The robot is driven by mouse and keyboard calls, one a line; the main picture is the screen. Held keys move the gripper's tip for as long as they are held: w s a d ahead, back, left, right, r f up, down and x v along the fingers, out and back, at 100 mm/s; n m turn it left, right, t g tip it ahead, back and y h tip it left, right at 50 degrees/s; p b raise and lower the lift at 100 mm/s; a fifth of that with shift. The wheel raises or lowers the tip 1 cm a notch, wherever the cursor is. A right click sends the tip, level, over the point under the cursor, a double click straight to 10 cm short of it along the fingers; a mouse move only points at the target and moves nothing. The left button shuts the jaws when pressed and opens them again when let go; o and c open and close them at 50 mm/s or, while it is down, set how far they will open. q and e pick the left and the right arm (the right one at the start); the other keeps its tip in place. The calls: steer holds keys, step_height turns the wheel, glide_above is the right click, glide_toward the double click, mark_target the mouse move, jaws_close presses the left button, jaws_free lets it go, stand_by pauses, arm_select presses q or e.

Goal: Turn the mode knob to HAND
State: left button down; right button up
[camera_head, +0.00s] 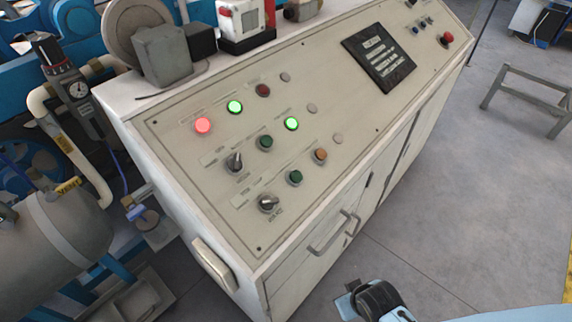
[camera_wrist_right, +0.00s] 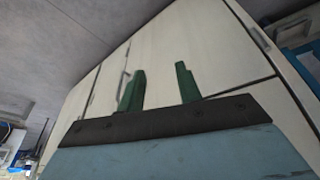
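The sloped control panel (camera_head: 215,185) of a cream cabinet carries two dark rotary knobs with pale pointers. The upper knob (camera_head: 233,161) sits left of a dark green button. The lower knob (camera_head: 267,203) sits near the panel's front edge, left of another green button. Their small labels are too blurred to read, so I cannot tell which is the mode knob or where it points. In the right wrist view, my right gripper (camera_wrist_right: 158,72) has its two green fingers apart with nothing between them, in front of the cabinet doors. My left gripper is not in view.
The panel also has lit red (camera_head: 203,126) and green (camera_head: 235,107) lamps, an orange button (camera_head: 320,155), a black display plate (camera_head: 379,57) and a red button (camera_head: 446,39). A door handle (camera_head: 330,234) sticks out in front. A tank (camera_head: 62,240) stands left. Floor at right is mostly clear.

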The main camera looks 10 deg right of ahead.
steer(key=w+a+r+n+t, duration=0.15)
steer(key=w+r+t, duration=0.45)
steer(key=r, duration=0.7)
steer(key=w+a+r+t+y, duration=0.15)
steer(key=w+r+t, duration=0.25)
steer(key=w+r, duration=0.7)
steer(key=w+a+r+t, duration=0.3)
steer(key=w+r+t, duration=0.15)
steer(key=r, duration=1.15)
steer(key=a+r+n+y, duration=1.3)
steer(key=r+n+y, duration=0.2)
steer(key=y, duration=0.2)
steer(key=s+a+r+n+g+y, duration=0.1)
steer(key=s+a+n+g+y, duration=0.45)
steer(key=n+g, duration=0.75)
steer(key=n+g+h, duration=0.3)
steer(key=g+h, duration=0.2)
steer(key=h, duration=1.5)
glide_toward(238, 159)
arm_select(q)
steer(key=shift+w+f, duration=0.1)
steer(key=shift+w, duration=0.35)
arm_select(e)
steer(key=x, duration=0.9)
